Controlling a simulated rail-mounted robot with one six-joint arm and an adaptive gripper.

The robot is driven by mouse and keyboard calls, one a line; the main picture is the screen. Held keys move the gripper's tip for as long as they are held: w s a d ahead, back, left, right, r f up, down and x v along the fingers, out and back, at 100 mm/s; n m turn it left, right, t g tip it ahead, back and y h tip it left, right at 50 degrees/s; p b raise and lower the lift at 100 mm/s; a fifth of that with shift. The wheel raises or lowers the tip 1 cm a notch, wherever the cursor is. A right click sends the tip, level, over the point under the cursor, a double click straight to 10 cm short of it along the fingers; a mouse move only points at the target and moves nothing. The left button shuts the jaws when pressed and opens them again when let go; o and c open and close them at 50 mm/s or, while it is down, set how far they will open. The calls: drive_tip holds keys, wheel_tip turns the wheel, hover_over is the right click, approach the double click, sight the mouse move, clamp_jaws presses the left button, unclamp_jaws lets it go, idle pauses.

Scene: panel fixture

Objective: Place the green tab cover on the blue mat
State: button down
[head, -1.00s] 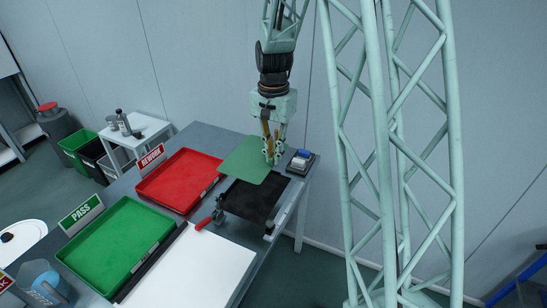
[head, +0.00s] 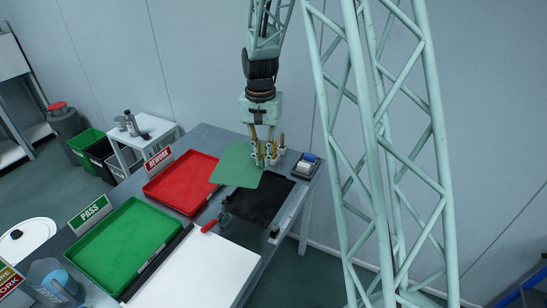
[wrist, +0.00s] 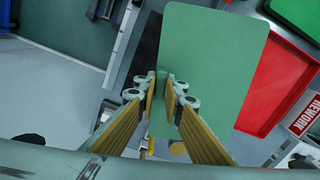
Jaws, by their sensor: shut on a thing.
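The cover hides part of the fixture bed and of the red tray's edge. I cannot make out a blue mat in either view.
The black fixture bed (head: 260,200) has a red-handled clamp (head: 209,226) at its left. A red tray (head: 181,183) and a green tray (head: 124,246) lie leftward, with upright signs. A white board (head: 205,270) lies in front. A small holder (head: 304,167) stands at the table's right corner.

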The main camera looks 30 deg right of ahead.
sight(218, 165)
drive_tip(key=w+a+n+p, duration=0.1)
drive_tip(key=w+a+n, duration=0.1)
drive_tip(key=a, duration=0.2)
drive_tip(key=w+a+n+p, duration=0.1)
drive_tip(key=w+a+n, duration=0.2)
drive_tip(key=a, duration=0.1)
drive_tip(key=w+a+f+n+p, duration=0.1)
drive_tip(key=w+a+n, duration=0.1)
drive_tip(key=a, duration=0.3)
drive_tip(key=shift+w+a+n+p, duration=0.1)
drive_tip(key=shift+w+n+p, duration=0.2)
drive_tip(key=shift+w+p, duration=0.1)
drive_tip(key=shift+w+a+f+n, duration=0.1)
drive_tip(key=shift+a+f+n, duration=0.05)
drive_tip(key=shift+a+n, duration=0.2)
drive_tip(key=shift+a, duration=0.15)
